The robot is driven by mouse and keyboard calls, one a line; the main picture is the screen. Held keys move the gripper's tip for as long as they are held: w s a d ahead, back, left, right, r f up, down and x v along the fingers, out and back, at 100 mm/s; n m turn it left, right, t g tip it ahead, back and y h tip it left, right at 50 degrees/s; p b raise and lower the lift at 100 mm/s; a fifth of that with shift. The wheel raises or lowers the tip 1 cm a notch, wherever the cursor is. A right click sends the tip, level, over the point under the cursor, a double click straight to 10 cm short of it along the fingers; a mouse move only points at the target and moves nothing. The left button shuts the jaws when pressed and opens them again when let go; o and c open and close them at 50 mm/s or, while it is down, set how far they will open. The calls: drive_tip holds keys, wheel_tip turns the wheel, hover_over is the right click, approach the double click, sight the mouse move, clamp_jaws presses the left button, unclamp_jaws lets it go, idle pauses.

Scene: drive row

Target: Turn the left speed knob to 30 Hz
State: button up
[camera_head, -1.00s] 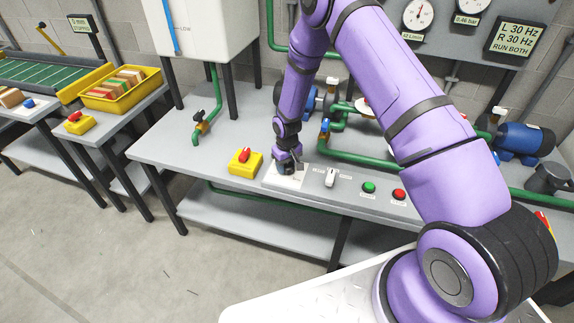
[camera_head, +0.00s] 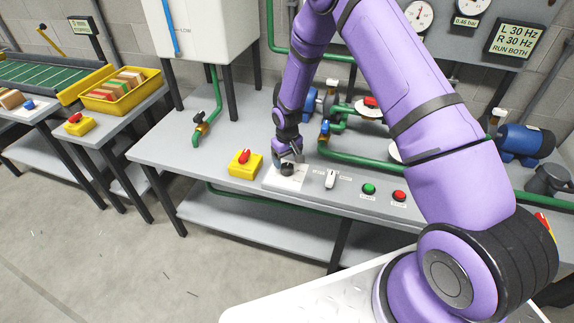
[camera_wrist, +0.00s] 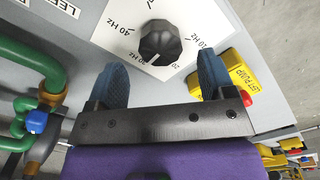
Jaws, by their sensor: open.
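The left speed knob (camera_wrist: 160,42) is black and sits on a white scale plate (camera_wrist: 180,14) with Hz labels in the wrist view. A small pale mark shows near the knob's lower edge; I cannot read its exact setting. In the head view the knob (camera_head: 287,170) is on the bench-front panel. My gripper (camera_wrist: 163,70) is open, its blue fingers apart on either side of the knob's line, with nothing between them. In the head view my gripper (camera_head: 289,154) hovers just above the knob, apart from it. The wall display (camera_head: 515,40) reads "L 30 Hz, R 30 Hz, RUN BOTH".
A yellow box with a red switch (camera_head: 245,162) stands just left of the knob plate. A white selector switch (camera_head: 330,179), a green button (camera_head: 368,188) and a red button (camera_head: 399,196) lie to the right. Green pipes (camera_head: 350,155) run behind.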

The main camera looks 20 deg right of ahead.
wheel_tip(320, 180, up, 7)
idle(0.3)
idle(0.4)
wheel_tip(320, 180, up, 18)
drive_tip(key=t, duration=0.1)
hover_over(287, 166)
drive_tip(key=s+d, duration=0.2)
drive_tip(key=s, duration=0.2)
drive_tip(key=s+d+r+m+t, duration=0.1)
drive_tip(key=s+r, duration=0.3)
drive_tip(key=r, duration=0.2)
drive_tip(key=s+d+r+t, duration=0.1)
drive_tip(key=s+r, duration=0.3)
drive_tip(key=r, duration=0.3)
drive_tip(key=s+d+r+m+t, duration=0.1)
drive_tip(key=s+r, duration=0.4)
drive_tip(key=s, duration=0.8)
drive_tip(key=s+d+r+m+t, duration=0.1)
drive_tip(key=s+r, duration=0.4)
drive_tip(key=s, duration=0.7)
drive_tip(key=shift+s+d+r, duration=0.35)
drive_tip(key=shift+d+r, duration=0.05)
drive_tip(key=shift+d, duration=0.05)
